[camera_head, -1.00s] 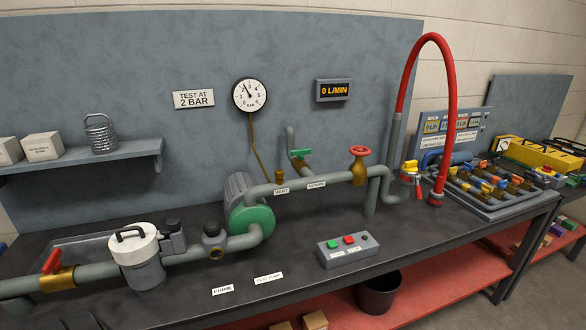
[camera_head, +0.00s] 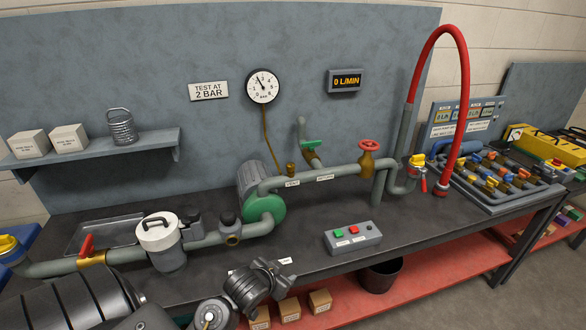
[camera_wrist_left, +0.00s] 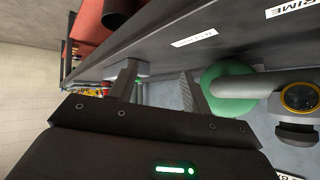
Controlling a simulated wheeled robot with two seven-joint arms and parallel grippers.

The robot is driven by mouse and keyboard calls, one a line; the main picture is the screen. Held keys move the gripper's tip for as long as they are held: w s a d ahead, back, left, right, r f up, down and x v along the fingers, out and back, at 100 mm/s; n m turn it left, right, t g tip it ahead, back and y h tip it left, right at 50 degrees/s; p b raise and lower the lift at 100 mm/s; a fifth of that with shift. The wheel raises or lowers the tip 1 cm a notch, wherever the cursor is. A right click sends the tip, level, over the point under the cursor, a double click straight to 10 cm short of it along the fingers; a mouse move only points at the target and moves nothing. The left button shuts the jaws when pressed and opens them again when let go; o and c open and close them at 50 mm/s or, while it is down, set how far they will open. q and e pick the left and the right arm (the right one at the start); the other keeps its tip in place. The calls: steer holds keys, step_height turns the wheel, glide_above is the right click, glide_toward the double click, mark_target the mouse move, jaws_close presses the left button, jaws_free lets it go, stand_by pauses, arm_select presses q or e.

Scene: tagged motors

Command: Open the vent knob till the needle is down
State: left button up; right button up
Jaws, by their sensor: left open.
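The small brass vent knob (camera_head: 291,169) sits on the grey pipe behind the VENT label (camera_head: 292,183). The round white gauge (camera_head: 263,86) hangs on the back panel, and its needle points up and slightly left, not down. A thin brass tube runs from it towards the pipe. My left gripper (camera_head: 284,265) is open and empty over the front of the bench, well short of the knob. In the left wrist view its two fingers (camera_wrist_left: 158,84) are apart with nothing between them; the vent knob is not visible there. My right gripper is not in view.
The green pump (camera_head: 264,208) stands beyond my left gripper; it also shows in the wrist view (camera_wrist_left: 226,88). The button box (camera_head: 352,238) is to the right. The panel reads 0 L/MIN.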

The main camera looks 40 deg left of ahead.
arm_select(q)
steer(key=w+a+r+n+t+y, duration=0.1)
steer(key=w+a+r+t, duration=0.3)
steer(key=w+a+r, duration=0.6)
steer(key=n+t, duration=0.2)
steer(key=t, duration=0.2)
glide_toward(291, 168)
steer(key=w+a, duration=0.1)
steer(key=w, duration=0.4)
steer(key=w+a+p, duration=0.1)
steer(key=w, duration=0.3)
steer(key=w+a+p, duration=0.1)
steer(key=w, duration=0.2)
steer(key=shift+w+r, duration=0.2)
steer(key=shift+w, duration=0.15)
steer(key=c, duration=1)
steer(key=shift+y, duration=0.3)
